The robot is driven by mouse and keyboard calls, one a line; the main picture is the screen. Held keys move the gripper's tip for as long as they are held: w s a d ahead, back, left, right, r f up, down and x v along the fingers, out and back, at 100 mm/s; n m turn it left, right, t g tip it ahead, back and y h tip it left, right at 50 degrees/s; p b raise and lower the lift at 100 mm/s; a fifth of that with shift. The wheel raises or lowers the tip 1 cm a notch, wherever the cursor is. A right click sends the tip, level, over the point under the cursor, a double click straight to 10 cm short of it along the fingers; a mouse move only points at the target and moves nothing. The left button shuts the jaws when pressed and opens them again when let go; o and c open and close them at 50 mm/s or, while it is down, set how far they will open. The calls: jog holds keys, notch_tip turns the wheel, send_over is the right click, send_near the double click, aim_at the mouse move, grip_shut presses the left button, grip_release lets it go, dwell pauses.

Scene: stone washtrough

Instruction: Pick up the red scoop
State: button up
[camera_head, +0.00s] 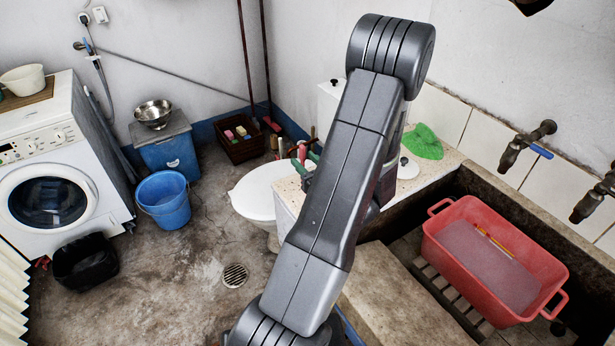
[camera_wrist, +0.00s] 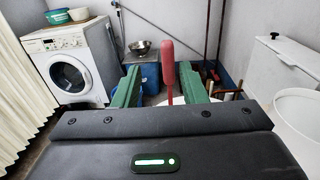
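I see a gap to the left finger and a smaller one to the right; no contact is clear. In the head view my arm hides most of the gripper; a small red piece, probably the scoop (camera_head: 302,152), shows beside the green fingers at the counter's left end.
The trough at right holds a red tub (camera_head: 545,268) of water. A green cloth-like thing (camera_head: 422,143) lies on the counter (camera_head: 447,160). A white toilet (camera_head: 258,193) stands left of the counter.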

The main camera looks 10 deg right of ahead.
jog(key=shift+w+d+p+x, duration=0.15)
jog(key=shift+p+x, duration=0.15)
jog(key=shift+x, duration=0.6)
jog(key=shift+d+p+x, duration=0.2)
jog(key=shift+p+x, duration=0.15)
jog(key=shift+x, duration=0.5)
jog(key=shift+w+d+p+x, duration=0.15)
jog(key=shift+p+x, duration=0.15)
jog(key=shift+x, duration=0.6)
jog(key=shift+f, duration=0.15)
grip_shut()
